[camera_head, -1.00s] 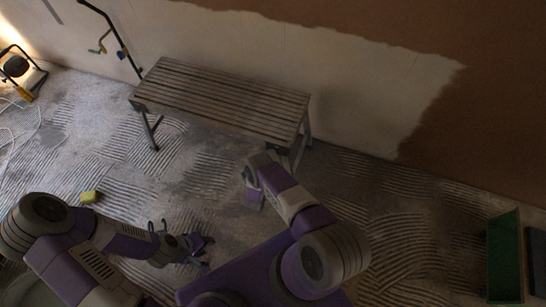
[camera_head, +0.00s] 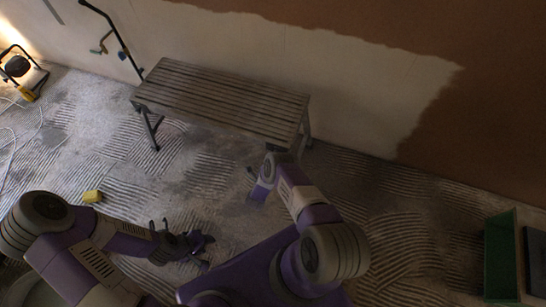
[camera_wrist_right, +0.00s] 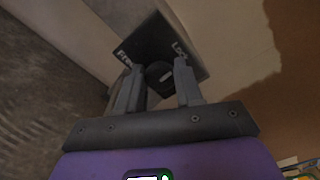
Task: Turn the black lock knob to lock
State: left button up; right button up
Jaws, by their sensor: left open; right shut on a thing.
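The black lock knob (camera_wrist_right: 159,77) shows in the right wrist view as a round dark knob with a light mark, in front of a dark square plate (camera_wrist_right: 190,62). My right gripper (camera_wrist_right: 153,54) has one finger on each side of the knob and is shut on it. In the head view, my right arm reaches to the near right end of the slatted bench, and I cannot make out the knob there. My left gripper (camera_head: 207,250) is open and empty, low over the floor.
The slatted bench (camera_head: 220,98) stands along the half-plastered wall. A work lamp (camera_head: 20,72) stands far left, a green tray (camera_head: 502,258) at right. The floor between is mostly clear.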

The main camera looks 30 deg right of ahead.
jog(key=shift+m, duration=0.5)
jog(key=o, duration=1)
jog(key=shift+o, duration=0.2)
jog(key=p+v, duration=0.2)
jog(key=v, duration=0.5)
jog(key=shift+s+a, duration=0.2)
jog(key=shift+w, duration=0.1)
